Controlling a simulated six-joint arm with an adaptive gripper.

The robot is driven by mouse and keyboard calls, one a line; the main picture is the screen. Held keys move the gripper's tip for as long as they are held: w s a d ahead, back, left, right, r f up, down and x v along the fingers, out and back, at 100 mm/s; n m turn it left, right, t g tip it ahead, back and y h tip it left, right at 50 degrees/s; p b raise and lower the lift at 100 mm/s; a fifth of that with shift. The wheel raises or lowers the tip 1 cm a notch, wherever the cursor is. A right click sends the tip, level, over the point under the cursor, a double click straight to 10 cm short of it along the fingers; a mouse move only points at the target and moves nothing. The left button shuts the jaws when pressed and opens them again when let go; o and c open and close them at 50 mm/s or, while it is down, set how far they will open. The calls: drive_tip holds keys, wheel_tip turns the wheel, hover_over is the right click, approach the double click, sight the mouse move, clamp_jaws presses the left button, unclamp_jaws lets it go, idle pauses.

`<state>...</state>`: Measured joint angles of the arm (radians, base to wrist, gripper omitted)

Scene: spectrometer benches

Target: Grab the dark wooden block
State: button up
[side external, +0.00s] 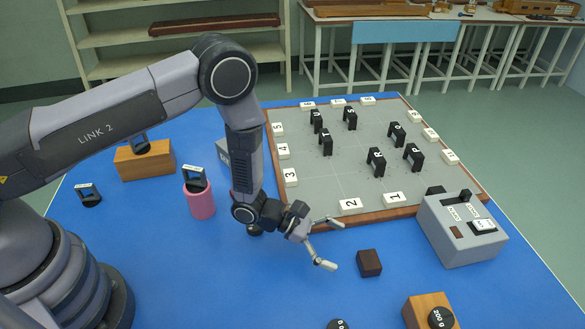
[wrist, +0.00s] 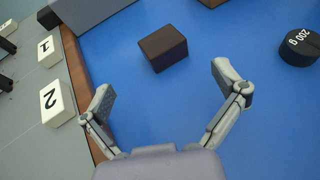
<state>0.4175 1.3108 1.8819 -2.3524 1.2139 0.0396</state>
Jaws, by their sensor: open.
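The dark wooden block (side external: 369,263) is a small dark brown block lying on the blue table, to the right of my gripper (side external: 329,244) in the side external view. In the wrist view the dark block (wrist: 163,47) lies beyond my fingertips, between their two lines. My gripper (wrist: 163,83) is open, with its fingers spread wide and nothing between them. The fingers are apart from the block. The block's top and side faces show and nothing covers it.
A grey board with a wooden rim (side external: 385,215) holds black lettered pieces and white number tiles behind the block. A grey box (side external: 462,229) stands to its right. A lighter wooden block (side external: 420,308) and a 200 g weight (side external: 441,317) stand in front. Blue table around the block is clear.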

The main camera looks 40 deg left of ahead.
sight(362, 257)
drive_tip(key=x, duration=0.7)
drive_tip(key=shift+d, duration=0.3)
drive_tip(key=shift+r, duration=0.1)
drive_tip(key=c, duration=1.1)
